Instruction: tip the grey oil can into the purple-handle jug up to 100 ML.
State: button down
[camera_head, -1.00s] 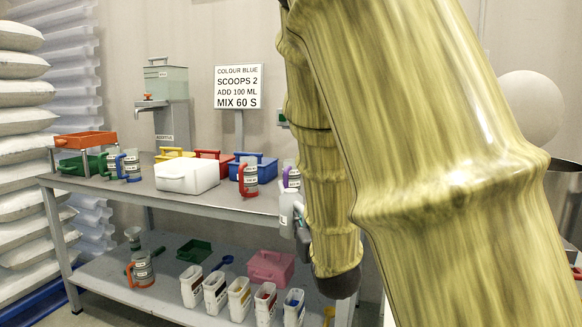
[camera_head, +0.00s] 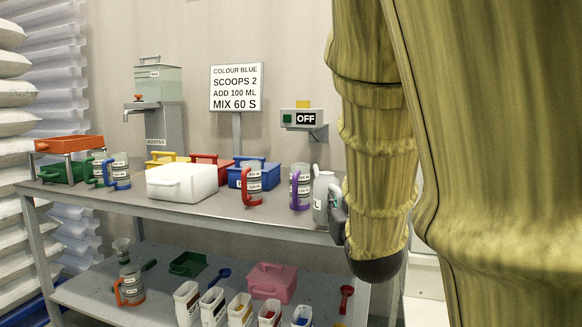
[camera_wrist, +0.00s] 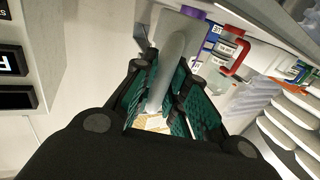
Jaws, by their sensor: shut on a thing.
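The grey oil can (camera_head: 323,196) is in my gripper (camera_head: 337,207), just right of the purple-handle jug in the head view. It looks about upright. In the wrist view the can's grey handle (camera_wrist: 176,62) lies between the teal finger pads of my gripper (camera_wrist: 172,92), which is shut on it. The purple-handle jug (camera_head: 303,187) stands upright near the right end of the upper shelf, its purple handle on its left side. A bit of purple (camera_wrist: 194,12) shows past the can in the wrist view. The can's spout and the jug's fill level cannot be made out.
A red-handle jug (camera_head: 253,185) stands left of the purple one, before a blue bin (camera_head: 262,175). A white tub (camera_head: 183,183) is farther left. A switch box (camera_head: 302,118) reading OFF is on the wall behind.

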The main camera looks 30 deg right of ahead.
aim_at(330, 184)
jog(key=shift+w+a+r, duration=0.2)
jog(key=shift+w+a, duration=0.05)
jog(key=shift+a, duration=0.05)
jog(key=r+p, duration=0.1)
jog(key=p, duration=0.2)
jog(key=r+p, duration=0.1)
jog(key=p, duration=0.2)
jog(key=shift+w+a+r+g+y+p, duration=0.1)
jog(key=shift+w+r+g+y+p, duration=0.1)
jog(key=shift+r+g+y+p, duration=0.15)
jog(key=r+g+p, duration=0.1)
jog(key=p, duration=0.4)
jog(key=shift+w+r+n+y, duration=0.1)
jog(key=shift+r+n+y, duration=0.15)
jog(key=shift+n, duration=0.05)
jog(key=p, duration=0.1)
jog(key=r+p, duration=0.1)
jog(key=p, duration=0.1)
jog(key=shift+w+d+g, duration=0.25)
jog(key=shift+w+g, duration=0.05)
jog(key=shift+g, duration=0.05)
jog(key=shift+w+p, duration=0.1)
jog(key=shift+p, duration=0.35)
jog(key=shift+f+g, duration=0.3)
jog(key=shift+w+r, duration=0.1)
jog(key=shift+r, duration=0.05)
